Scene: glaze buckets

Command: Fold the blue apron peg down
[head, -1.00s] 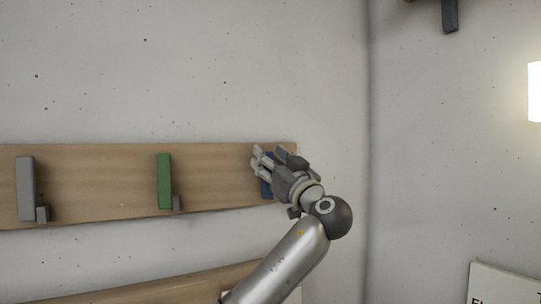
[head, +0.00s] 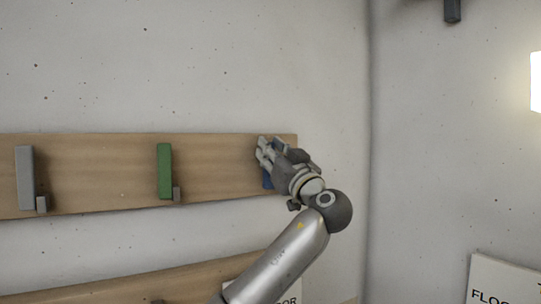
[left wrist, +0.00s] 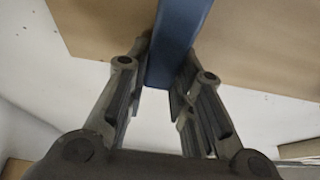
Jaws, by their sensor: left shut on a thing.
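The blue apron peg (head: 267,181) is at the right end of the wooden wall board (head: 225,165), mostly hidden behind my left gripper (head: 265,152) in the head view. In the left wrist view the blue peg (left wrist: 177,40) runs down from the top edge between the two fingers of my left gripper (left wrist: 164,75). The fingers are shut on it, one on each side. The peg's hinge and its tilt cannot be made out. My right gripper is not in view.
A green peg (head: 164,171) and a grey peg (head: 25,178) stand upright on the same board, to the left. A second wooden board (head: 180,284) runs below.

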